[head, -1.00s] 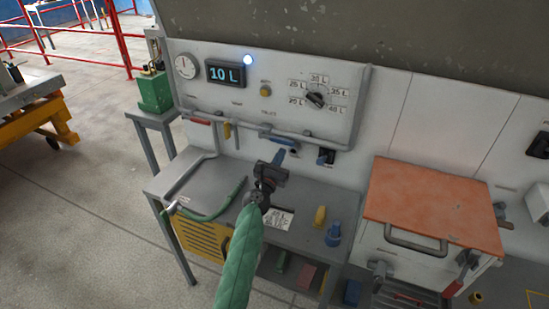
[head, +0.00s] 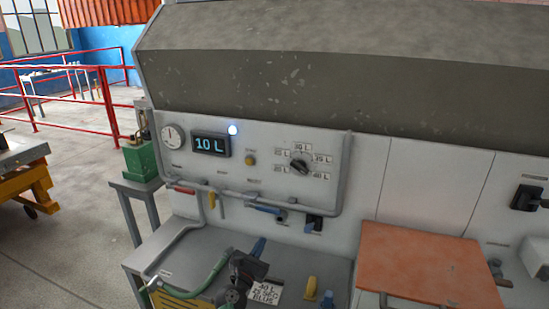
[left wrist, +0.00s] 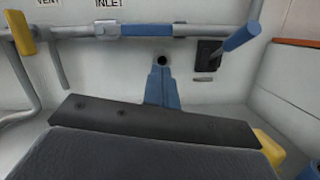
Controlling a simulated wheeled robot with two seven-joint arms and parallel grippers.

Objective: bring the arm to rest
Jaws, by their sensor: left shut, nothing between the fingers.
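My left gripper (head: 258,244) is low in the head view, above the grey bench (head: 205,243) in front of the panel. Its blue fingers are shut with nothing between them. In the left wrist view the shut fingers (left wrist: 161,76) point at the panel wall, below the inlet pipe. A dark round hole shows just above their tips. I cannot tell whether the tips touch the wall. My right gripper is in neither view.
The panel (head: 275,165) has a display (head: 211,144) reading 10 L, a lit lamp (head: 233,130) and a dial (head: 299,162). A blue inlet handle (left wrist: 147,30) and blue lever (left wrist: 241,36) are close to the fingers. A green hose (head: 212,272) lies left of the gripper.

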